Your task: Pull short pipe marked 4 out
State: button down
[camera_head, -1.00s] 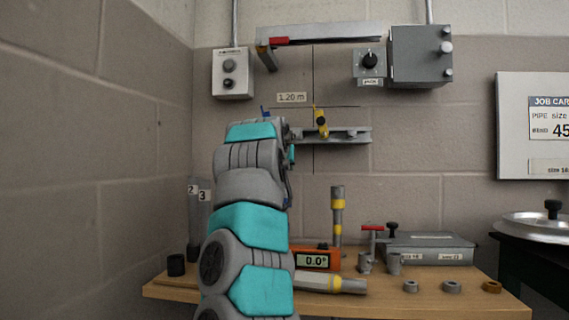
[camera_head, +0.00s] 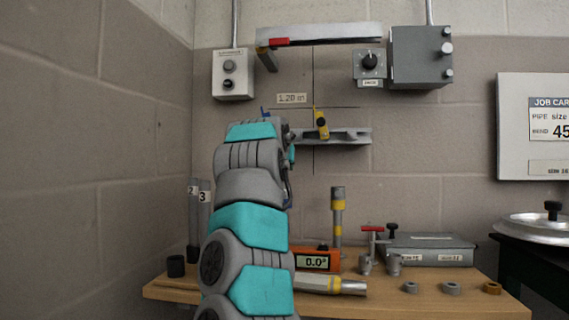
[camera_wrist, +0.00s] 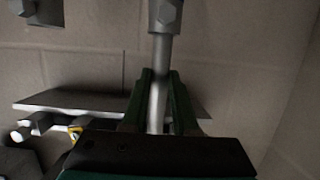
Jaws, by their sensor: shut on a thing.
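In the wrist view my gripper (camera_wrist: 160,76) is shut on a thin grey pipe (camera_wrist: 157,108), one dark finger on each side. I see no gap between pipe and fitting. No number shows on the held pipe, so I cannot confirm that it is the one marked 4. In the head view my arm hides the gripper and the held pipe. Two grey pipes marked 2 (camera_head: 193,215) and 3 (camera_head: 204,212) stand upright at the bench's left.
A wall shelf (camera_head: 350,135) with a yellow and black tool (camera_head: 321,124) is right of my arm; the shelf also shows in the wrist view (camera_wrist: 75,103). Above are a grey control box (camera_head: 233,74) and a bracket (camera_head: 330,33). The bench (camera_head: 390,294) holds several fittings.

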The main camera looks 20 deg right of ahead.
jog(key=shift+r+p, duration=1.6)
jog(key=shift+r, duration=0.3)
jog(key=c, duration=0.6)
grip_release()
jog(key=shift+s+f, duration=0.1)
jog(key=shift+s+a+f+b, duration=0.1)
jog(key=shift+s+a+b, duration=0.25)
jog(key=shift+b, duration=0.2)
jog(key=s+a+b, duration=0.2)
jog(key=s, duration=0.1)
jog(key=shift+s+a, duration=0.1)
jog(key=shift+s, duration=0.05)
